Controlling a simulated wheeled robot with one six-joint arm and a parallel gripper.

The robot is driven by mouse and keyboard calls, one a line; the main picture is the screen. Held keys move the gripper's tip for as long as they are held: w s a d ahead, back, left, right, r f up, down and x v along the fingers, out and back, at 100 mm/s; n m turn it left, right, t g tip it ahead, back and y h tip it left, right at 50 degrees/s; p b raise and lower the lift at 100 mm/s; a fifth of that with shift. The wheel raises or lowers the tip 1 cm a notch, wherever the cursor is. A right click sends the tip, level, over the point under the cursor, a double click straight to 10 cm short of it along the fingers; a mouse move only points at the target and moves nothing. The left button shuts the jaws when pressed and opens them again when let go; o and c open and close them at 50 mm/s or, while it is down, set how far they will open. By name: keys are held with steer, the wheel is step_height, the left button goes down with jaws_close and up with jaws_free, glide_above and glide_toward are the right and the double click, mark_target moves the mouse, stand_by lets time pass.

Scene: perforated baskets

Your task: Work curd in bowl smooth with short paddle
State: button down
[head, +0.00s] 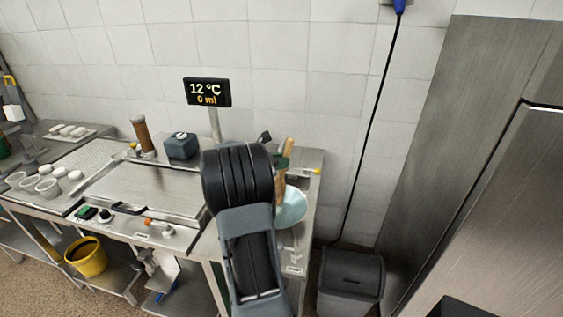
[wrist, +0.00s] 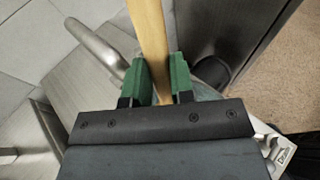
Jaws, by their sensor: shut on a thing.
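My gripper (wrist: 160,80) has green fingers shut on the wooden paddle (wrist: 148,30), one finger on each side of its handle. In the head view the paddle (head: 288,147) stands roughly upright at the right end of the steel counter, partly behind my arm. The pale blue-green bowl (head: 293,208) is on the counter there, its left part hidden by my arm. The paddle's lower end is hidden, so I cannot tell whether it touches the curd. I cannot make out the curd.
A steel vat (head: 150,190) is left of my arm, with a display (head: 207,92) on a post behind it. Small white cups (head: 47,187) stand farther left. A dark bin (head: 350,280) is on the floor at right, beside a tall steel cabinet (head: 480,200).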

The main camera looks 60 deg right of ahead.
steer(key=shift+s, duration=0.1)
steer(key=shift+s+a+f+b, duration=0.1)
steer(key=shift+s+f+b, duration=0.1)
steer(key=shift+s, duration=0.25)
steer(key=shift+s+a+f+b, duration=0.1)
steer(key=shift+s+b, duration=0.05)
steer(key=shift+s, duration=0.3)
steer(key=shift+w+d, duration=0.1)
steer(key=shift+w, duration=0.05)
steer(key=shift+w+d+p, duration=0.2)
steer(key=shift+p, duration=0.1)
steer(key=shift+s+a+r, duration=0.25)
steer(key=shift+s+r, duration=0.05)
steer(key=shift+s, duration=0.35)
